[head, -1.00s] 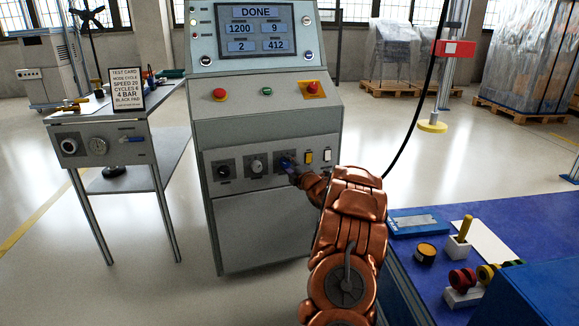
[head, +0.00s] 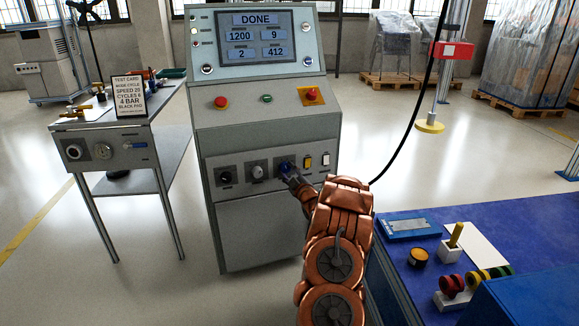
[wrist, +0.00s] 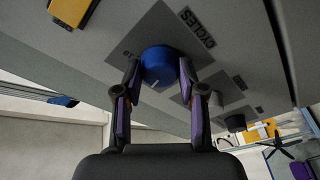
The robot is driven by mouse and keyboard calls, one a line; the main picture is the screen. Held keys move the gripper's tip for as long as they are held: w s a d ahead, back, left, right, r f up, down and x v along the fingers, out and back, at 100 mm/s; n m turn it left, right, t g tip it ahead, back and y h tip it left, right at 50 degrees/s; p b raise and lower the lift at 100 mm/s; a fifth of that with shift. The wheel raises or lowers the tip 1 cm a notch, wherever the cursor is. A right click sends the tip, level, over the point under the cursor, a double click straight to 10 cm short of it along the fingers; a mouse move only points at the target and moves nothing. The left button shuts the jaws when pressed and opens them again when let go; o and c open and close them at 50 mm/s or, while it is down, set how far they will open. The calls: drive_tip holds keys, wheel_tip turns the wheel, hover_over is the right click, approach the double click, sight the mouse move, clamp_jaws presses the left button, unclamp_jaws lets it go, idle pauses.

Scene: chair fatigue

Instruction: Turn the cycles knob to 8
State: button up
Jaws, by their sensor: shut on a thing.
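The blue cycles knob (wrist: 158,68) is on the grey control panel beside a "CYCLES" label (wrist: 197,28) in the wrist view. My gripper (wrist: 159,76) has its two fingers on opposite sides of the knob and is shut on it. A small white mark shows on the knob's near edge; the number it points to cannot be read. In the head view the knob (head: 284,165) is the rightmost of three, with my gripper (head: 288,172) at it. The screen (head: 256,37) above reads DONE, 1200, 9, 2 and 412.
Two dark knobs (head: 257,171) sit left of the cycles knob, and a yellow switch (head: 307,162) and a white switch (head: 325,160) right of it. A test card (head: 130,96) stands on the left bench. A blue table (head: 397,266) is at right.

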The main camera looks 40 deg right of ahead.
drive_tip(key=m+p, duration=0.1)
drive_tip(key=m, duration=0.2)
drive_tip(key=shift+w+a+r+h+p, duration=0.1)
drive_tip(key=shift+a+h+p, duration=0.05)
drive_tip(key=shift+h+p, duration=0.25)
drive_tip(key=shift+m+h+p, duration=0.7)
drive_tip(key=shift+m+p, duration=0.05)
drive_tip(key=shift+m, duration=1.85)
drive_tip(key=o, duration=1.2)
drive_tip(key=shift+c, duration=0.2)
drive_tip(key=shift+s+a+f, duration=0.15)
drive_tip(key=shift+s+f, duration=0.1)
drive_tip(key=shift+s, duration=0.35)
drive_tip(key=v, duration=1)
drive_tip(key=shift+s+a, duration=0.25)
drive_tip(key=shift+s, duration=0.05)
